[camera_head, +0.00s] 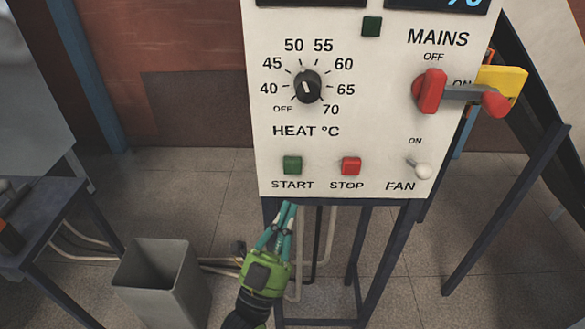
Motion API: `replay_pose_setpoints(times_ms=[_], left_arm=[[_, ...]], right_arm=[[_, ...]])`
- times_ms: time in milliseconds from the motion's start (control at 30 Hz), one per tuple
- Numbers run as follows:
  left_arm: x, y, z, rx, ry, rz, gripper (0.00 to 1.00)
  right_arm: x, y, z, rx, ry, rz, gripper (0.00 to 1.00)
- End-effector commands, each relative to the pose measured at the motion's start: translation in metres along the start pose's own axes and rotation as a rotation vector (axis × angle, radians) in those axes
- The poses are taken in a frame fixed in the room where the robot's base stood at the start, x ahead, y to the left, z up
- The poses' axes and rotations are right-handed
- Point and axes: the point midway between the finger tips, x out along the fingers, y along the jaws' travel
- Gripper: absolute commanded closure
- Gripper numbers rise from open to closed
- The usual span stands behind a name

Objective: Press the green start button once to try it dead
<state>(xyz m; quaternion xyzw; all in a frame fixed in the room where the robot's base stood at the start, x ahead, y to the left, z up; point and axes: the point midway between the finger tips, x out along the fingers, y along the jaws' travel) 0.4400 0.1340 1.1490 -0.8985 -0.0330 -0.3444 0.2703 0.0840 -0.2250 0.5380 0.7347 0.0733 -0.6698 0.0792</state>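The green START button (292,165) is at the lower left of the white control panel (385,140), above its START label. The red STOP button (351,166) is to its right. My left gripper (289,206) is just below the panel's lower edge in the picture, under the START button. Its teal fingers come together at the tips, with nothing seen between them. The tips look apart from the button. The red MAINS switch handle (430,92) stands upright below the OFF label. My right gripper is not in view.
The heat dial (307,87), fan toggle (420,169) and a dark green square (372,26) are on the panel. A grey bar with a red knob (495,104) and yellow piece (503,82) juts right. A grey bin (158,279) and dark table (52,222) stand left.

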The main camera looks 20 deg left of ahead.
Motion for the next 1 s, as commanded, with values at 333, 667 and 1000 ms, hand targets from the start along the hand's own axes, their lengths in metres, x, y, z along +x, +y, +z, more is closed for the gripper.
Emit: replay_pose_setpoints(times_ms=[333,667,1000], left_arm=[[0.032,0.001,0.035,0.002,0.003,-0.001,1.00],[0.054,0.000,0.057,0.000,0.000,0.000,1.00],[0.057,0.000,0.059,0.000,-0.001,0.000,1.00]], right_arm=[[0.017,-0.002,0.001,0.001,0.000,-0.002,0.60],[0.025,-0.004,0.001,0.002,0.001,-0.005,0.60],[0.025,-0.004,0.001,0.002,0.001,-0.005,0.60]])
